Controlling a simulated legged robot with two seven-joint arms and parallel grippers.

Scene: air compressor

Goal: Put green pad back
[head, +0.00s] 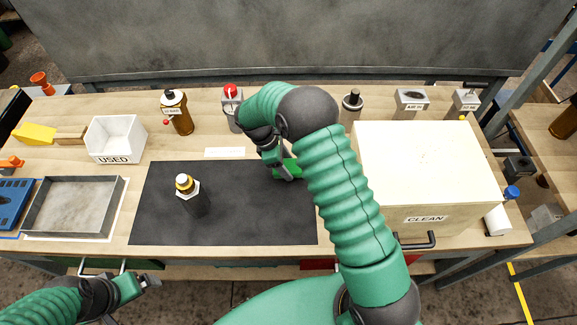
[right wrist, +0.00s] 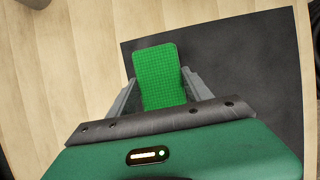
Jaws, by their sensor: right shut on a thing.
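The green pad (head: 291,166) is a flat rectangle near the top right of the black mat (head: 240,228). In the right wrist view the green pad (right wrist: 158,70) stands out between the two grey fingers. My right gripper (head: 284,172) is shut on it, over the edge zone of the mat; it also shows in the right wrist view (right wrist: 160,95). Whether the pad touches the mat is unclear. My arm hides part of the table right of it. My left gripper (head: 150,281) is low at the left, off the table's front edge, with no object seen in it.
A white USED bin (head: 117,139) and a grey tray (head: 75,207) are at left. A large CLEAN box (head: 430,165) fills the right. Along the back are a brown bottle (head: 179,115) and a red-topped canister (head: 231,105).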

